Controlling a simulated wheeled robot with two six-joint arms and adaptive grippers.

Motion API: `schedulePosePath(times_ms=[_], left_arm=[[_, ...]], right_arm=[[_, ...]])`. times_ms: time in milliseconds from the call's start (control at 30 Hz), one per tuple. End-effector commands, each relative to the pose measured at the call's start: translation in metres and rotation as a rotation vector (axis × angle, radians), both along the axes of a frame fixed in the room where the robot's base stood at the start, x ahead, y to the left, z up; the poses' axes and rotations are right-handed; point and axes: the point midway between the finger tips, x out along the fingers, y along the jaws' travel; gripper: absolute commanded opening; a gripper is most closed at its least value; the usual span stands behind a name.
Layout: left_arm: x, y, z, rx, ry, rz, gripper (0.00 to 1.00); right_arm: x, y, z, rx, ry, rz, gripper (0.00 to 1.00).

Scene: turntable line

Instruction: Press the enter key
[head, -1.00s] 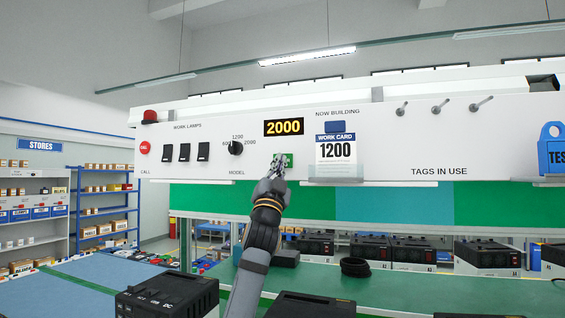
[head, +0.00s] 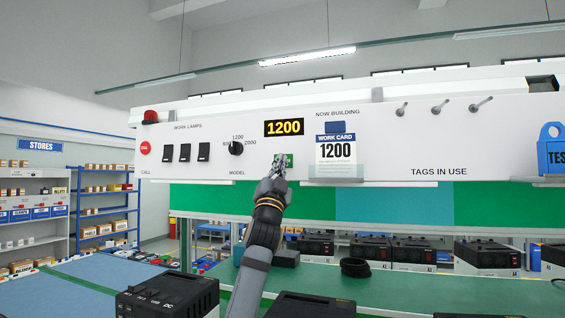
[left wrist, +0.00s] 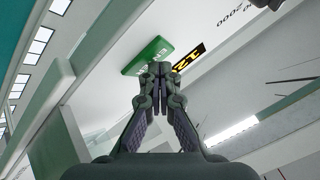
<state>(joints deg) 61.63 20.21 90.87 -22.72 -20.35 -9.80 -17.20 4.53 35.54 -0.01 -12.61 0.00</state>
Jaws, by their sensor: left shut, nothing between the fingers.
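The green enter key (head: 289,159) sits on the white panel, below the display and right of the model dial. My left gripper (head: 280,163) is shut and empty, with its fingertips at the key and covering part of it. In the left wrist view the enter key (left wrist: 148,55) shows just beyond the shut fingertips (left wrist: 160,68); I cannot tell whether they touch. The display (head: 284,127) reads 1200. The work card (head: 336,152) under "NOW BUILDING" also reads 1200. The model dial (head: 236,148) is marked with 1200 and 2000. My right gripper is not in view.
Below, a green bench (head: 400,287) holds black units (head: 391,250) and a black ring (head: 355,267). Store shelves stand at left.

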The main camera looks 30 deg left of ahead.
Motion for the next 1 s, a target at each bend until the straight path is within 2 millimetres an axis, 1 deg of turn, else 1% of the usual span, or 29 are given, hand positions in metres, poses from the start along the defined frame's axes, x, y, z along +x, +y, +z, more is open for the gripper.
schedulePosePath(times_ms=[333,633,933,1000], left_arm=[[-0.001,0.0,-0.001,-0.001,0.001,-0.001,0.0],[-0.015,-0.004,-0.002,0.0,0.001,0.0,0.0],[-0.016,-0.004,-0.002,0.0,0.001,0.0,0.0],[-0.02,-0.004,-0.002,-0.001,0.001,0.0,0.0]], right_arm=[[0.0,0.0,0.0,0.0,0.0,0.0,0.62],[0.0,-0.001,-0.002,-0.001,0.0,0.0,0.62],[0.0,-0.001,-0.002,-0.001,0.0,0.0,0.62],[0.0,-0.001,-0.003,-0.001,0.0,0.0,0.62]])
